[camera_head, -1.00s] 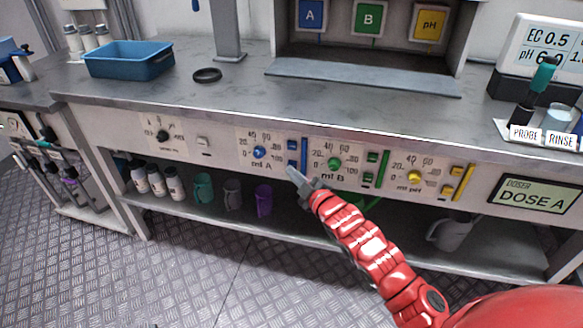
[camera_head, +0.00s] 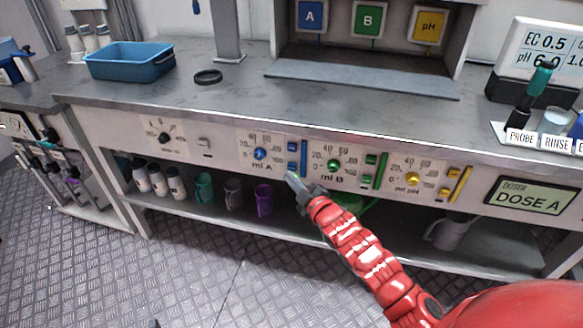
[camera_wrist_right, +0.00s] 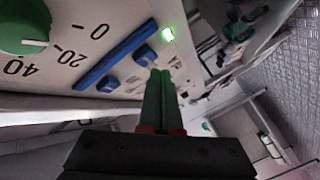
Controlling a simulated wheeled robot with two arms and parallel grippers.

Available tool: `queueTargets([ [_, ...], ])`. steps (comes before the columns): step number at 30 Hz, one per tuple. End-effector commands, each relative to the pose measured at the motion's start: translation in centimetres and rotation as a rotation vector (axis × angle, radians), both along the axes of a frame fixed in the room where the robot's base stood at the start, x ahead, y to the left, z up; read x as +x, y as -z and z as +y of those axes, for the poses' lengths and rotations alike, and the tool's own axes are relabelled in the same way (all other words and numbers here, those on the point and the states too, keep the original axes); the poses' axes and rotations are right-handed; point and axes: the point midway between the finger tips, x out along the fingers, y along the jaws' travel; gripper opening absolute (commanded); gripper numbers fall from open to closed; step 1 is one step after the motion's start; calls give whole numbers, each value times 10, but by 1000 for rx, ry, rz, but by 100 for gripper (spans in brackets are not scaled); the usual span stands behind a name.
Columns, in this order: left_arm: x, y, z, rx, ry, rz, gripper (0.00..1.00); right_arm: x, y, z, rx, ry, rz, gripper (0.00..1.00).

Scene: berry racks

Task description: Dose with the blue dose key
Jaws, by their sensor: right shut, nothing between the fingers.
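Two blue keys sit one above the other in the ml A section of the panel: the upper key (camera_head: 292,146) and the lower key (camera_head: 292,165). A blue bar (camera_head: 304,158) stands to their right and a blue dial (camera_head: 260,154) to their left. My right gripper (camera_head: 291,178) is shut and empty, its tips just below the lower key. In the right wrist view the shut fingers (camera_wrist_right: 160,76) point at the panel close to one blue key (camera_wrist_right: 145,55); contact is unclear. A green light (camera_wrist_right: 168,33) glows beside it. The doser display (camera_head: 531,197) reads DOSE A.
Green keys (camera_head: 371,160) and yellow keys (camera_head: 449,192) lie further right on the panel. A blue tray (camera_head: 130,62) and a black ring (camera_head: 208,77) rest on the bench.

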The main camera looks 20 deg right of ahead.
Motion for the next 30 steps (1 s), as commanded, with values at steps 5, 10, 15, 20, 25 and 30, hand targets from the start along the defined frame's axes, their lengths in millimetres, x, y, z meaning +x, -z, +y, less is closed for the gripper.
queueTargets([
  [5, 0, -12, 0, 0, 0, 0, 76, -12, -2, 8, 1, -3, 4, 0],
  [10, 0, -20, 0, 0, 0, 0, 76, -26, 0, 17, 2, 0, 4, 0],
  [15, 0, -23, 0, 0, 0, 0, 76, -38, -1, 26, 2, -2, 1, 0],
  [20, 0, -24, 0, 0, 0, 0, 76, -41, 0, 28, 0, 0, 0, 0],
  [25, 0, -23, 0, 0, 0, 0, 76, -41, 0, 28, 0, 0, 0, 0],
  [30, 0, -23, 0, 0, 0, 0, 76, -41, 0, 28, 0, 0, 0, 0],
])
